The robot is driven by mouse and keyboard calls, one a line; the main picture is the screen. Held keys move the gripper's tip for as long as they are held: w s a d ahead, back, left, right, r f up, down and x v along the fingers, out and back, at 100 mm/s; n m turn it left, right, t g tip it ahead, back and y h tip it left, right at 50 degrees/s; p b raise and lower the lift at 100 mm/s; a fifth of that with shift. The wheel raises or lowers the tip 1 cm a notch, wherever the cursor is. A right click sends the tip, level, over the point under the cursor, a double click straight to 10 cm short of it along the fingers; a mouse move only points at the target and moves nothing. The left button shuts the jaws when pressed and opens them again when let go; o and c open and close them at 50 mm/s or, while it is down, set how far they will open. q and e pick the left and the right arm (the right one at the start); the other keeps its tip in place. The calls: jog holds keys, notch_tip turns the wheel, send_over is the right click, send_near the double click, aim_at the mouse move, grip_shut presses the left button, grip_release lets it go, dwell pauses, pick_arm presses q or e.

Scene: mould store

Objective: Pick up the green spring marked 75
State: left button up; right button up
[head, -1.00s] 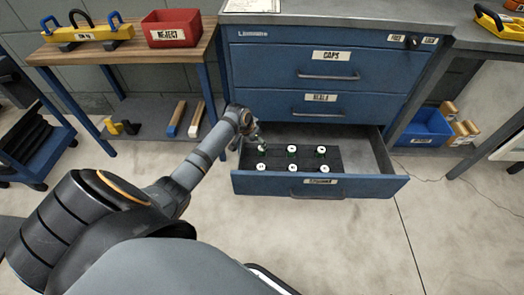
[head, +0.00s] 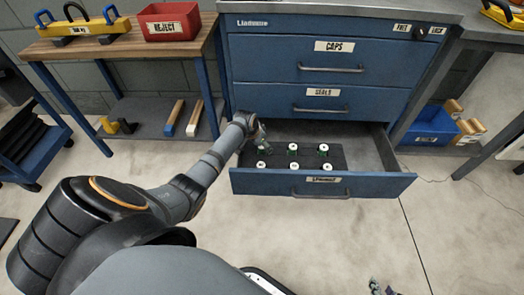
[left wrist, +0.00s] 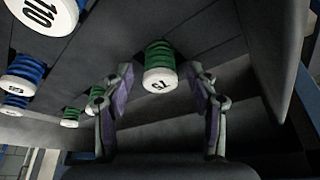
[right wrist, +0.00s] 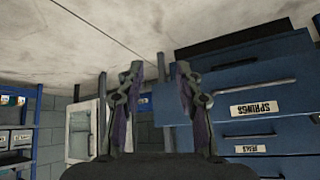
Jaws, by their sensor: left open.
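The green spring marked 75 (left wrist: 159,62) has a white end cap with the number upside down in the left wrist view. It stands in the open drawer (head: 375,185), in a dark insert (head: 277,155). My left gripper (left wrist: 160,82) is open, its two fingers on either side of the spring with gaps; I cannot tell how deep they reach. In the head view my left gripper (head: 257,138) is over the back left of the insert and covers what is beneath it. My right gripper (right wrist: 157,72) is open and empty, pointing toward the blue cabinet.
Other springs stand nearby: a green one (left wrist: 71,117), blue ones (left wrist: 27,69) and a large one marked 110 (left wrist: 43,12). A drawer wall (left wrist: 268,55) rises right of my left gripper. The drawer's right part is empty. A red reject bin (head: 170,23) sits on the bench.

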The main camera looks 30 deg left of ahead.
pick_arm(q)
grip_shut()
jog(key=shift+r, duration=0.1)
pick_arm(e)
jog(key=shift+s, duration=0.1)
